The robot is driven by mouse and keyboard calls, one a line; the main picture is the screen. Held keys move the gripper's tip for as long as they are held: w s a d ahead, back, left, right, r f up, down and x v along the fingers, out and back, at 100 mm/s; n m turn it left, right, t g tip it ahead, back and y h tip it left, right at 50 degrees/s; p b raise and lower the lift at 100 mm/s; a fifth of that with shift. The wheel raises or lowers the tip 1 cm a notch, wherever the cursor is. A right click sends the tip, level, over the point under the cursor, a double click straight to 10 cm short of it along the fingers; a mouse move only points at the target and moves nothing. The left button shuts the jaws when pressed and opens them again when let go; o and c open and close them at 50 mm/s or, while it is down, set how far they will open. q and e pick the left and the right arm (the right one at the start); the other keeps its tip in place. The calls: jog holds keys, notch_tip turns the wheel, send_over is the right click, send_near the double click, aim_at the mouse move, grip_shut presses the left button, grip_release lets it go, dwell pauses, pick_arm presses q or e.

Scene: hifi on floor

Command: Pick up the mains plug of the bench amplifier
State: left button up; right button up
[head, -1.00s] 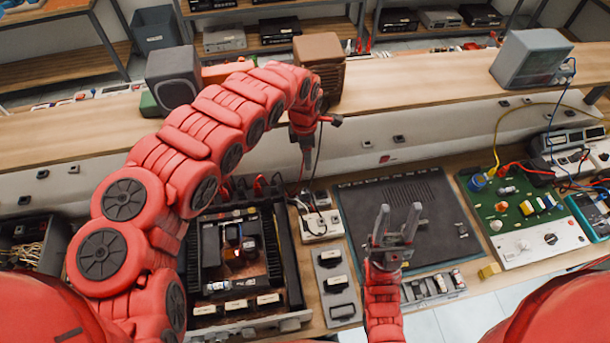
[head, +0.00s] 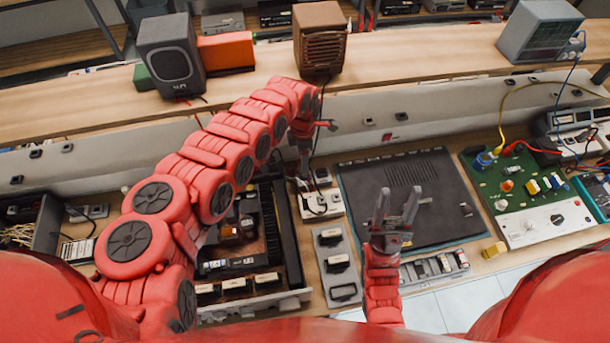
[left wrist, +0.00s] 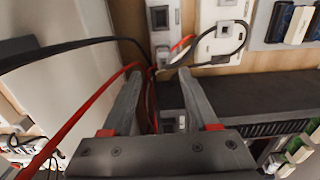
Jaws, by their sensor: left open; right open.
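An open black chassis (head: 235,262), likely the bench amplifier, sits at the left of the bench, partly hidden by my left arm. A white socket strip (head: 326,203) stands beside it with a black cord on it; it also shows in the left wrist view (left wrist: 222,38). I cannot make out for sure which part is the amplifier's mains plug. My left gripper (head: 303,172) is open and points down just behind the strip. In the left wrist view black and red cables (left wrist: 75,45) run up to and between its fingers (left wrist: 165,85). My right gripper (head: 396,208) is open and empty above the dark mat.
A dark mat (head: 400,185) fills the middle of the bench. A green circuit board (head: 515,182) lies to the right. A grey strip (head: 338,265) and a tray of small parts (head: 435,268) lie in front. Speakers (head: 168,58) stand on the raised shelf behind.

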aim_at(305, 173)
pick_arm(q)
jog(key=f+b, duration=0.4)
jog(key=shift+s+d+f, duration=0.25)
jog(key=shift+d+f, duration=0.05)
jog(key=shift+f, duration=0.05)
jog(key=shift+f+b, duration=0.3)
jog(key=shift+b, duration=0.2)
jog(key=shift+r, duration=0.1)
grip_shut()
